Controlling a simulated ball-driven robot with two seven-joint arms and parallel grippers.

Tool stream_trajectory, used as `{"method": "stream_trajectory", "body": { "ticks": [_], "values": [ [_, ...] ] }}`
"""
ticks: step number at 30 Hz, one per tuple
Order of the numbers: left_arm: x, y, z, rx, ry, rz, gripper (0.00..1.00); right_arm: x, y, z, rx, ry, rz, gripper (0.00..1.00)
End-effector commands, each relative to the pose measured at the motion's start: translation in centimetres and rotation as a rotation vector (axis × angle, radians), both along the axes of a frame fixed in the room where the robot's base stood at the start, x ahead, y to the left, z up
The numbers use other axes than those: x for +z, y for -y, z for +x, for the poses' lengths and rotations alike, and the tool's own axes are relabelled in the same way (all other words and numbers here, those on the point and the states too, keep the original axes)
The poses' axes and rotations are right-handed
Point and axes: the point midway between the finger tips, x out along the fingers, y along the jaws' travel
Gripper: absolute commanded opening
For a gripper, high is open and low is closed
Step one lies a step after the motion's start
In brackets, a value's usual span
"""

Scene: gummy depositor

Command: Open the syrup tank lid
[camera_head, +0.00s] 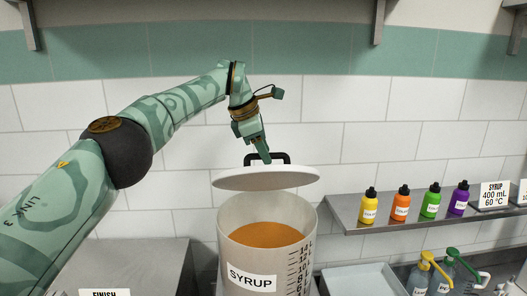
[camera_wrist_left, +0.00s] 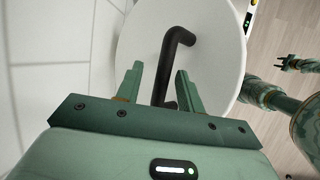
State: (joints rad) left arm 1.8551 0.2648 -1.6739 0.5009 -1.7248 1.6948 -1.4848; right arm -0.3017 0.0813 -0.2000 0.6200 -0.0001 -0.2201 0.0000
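The syrup tank (camera_head: 267,250) is a pale cylinder with a SYRUP label and a volume scale. Amber syrup (camera_head: 266,235) shows inside it. The white round lid (camera_head: 266,180) is up above the rim, with a gap at the front; its back edge contact is not clear. Its black handle (camera_head: 268,158) stands on top. My left gripper (camera_head: 266,158) points down at the handle. In the left wrist view, its fingers (camera_wrist_left: 159,72) are apart, on either side of the handle (camera_wrist_left: 172,55), with visible gaps. My right gripper (camera_wrist_left: 288,63) shows small, open and empty, away from the lid.
A pale tray (camera_head: 360,281) and pump bottles (camera_head: 420,275) stand below. A steel counter (camera_head: 130,262) is at left. A tiled wall is behind.

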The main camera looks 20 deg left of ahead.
Motion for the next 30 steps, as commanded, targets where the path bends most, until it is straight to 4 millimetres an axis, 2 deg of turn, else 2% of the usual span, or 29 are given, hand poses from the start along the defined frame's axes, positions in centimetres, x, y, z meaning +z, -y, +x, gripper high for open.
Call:
{"method": "stream_trajectory", "body": {
  "ticks": [5,12,15,19,27,28,30],
  "values": [
    [2.9,-1.0,-1.0,0.003,0.004,0.000,0.38,-0.4,0.0,0.0,0.000,-0.001,0.000,0.36],
    [8.0,-2.5,-2.8,0.003,0.003,0.001,0.38,0.1,-0.2,0.1,-0.001,0.001,0.003,0.36],
    [9.3,-2.9,-3.3,0.004,0.003,0.001,0.38,0.1,-0.2,0.1,-0.001,0.001,0.003,0.36],
    [10.3,-3.2,-3.7,0.003,0.002,0.001,0.38,0.1,-0.2,0.1,-0.001,0.001,0.003,0.36],
    [10.5,-3.3,-3.8,0.001,0.001,0.001,0.38,0.1,-0.2,0.1,-0.001,0.001,0.003,0.36],
    [10.5,-3.3,-3.8,0.001,0.001,0.001,0.32,0.1,-0.2,0.1,-0.001,0.001,0.003,0.36],
    [10.5,-3.3,-3.8,0.001,0.001,0.001,0.13,0.1,-0.2,0.2,-0.001,0.002,0.003,0.36]
  ]
}}
